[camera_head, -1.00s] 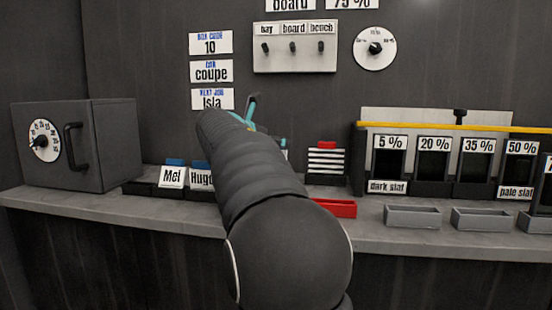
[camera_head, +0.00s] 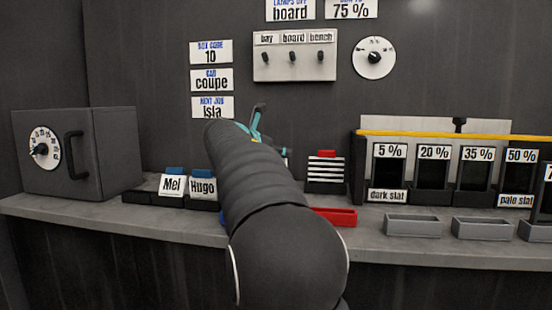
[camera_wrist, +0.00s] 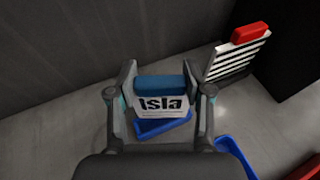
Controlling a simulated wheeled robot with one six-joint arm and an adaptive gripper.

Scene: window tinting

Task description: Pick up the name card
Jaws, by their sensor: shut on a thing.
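The name card "Isla" (camera_wrist: 162,105), white with black letters and a blue top grip, stands between my fingers in the wrist view. My gripper (camera_wrist: 160,78) is shut on its blue grip from both sides. A blue tray (camera_wrist: 150,131) shows just below the card; I cannot tell whether the card is clear of it. In the head view my gripper (camera_head: 258,128) is mostly behind my arm, and the card there is hidden. Name cards "Mel" (camera_head: 172,185) and "Hugo" (camera_head: 203,187) stand to the left on the bench.
A striped rack with a red top (camera_head: 326,168) and a red tray (camera_head: 335,216) are right of my arm. Grey trays (camera_head: 411,226) line the bench's front edge below the film slots. A grey box with a dial (camera_head: 75,155) stands far left. The dark wall is behind.

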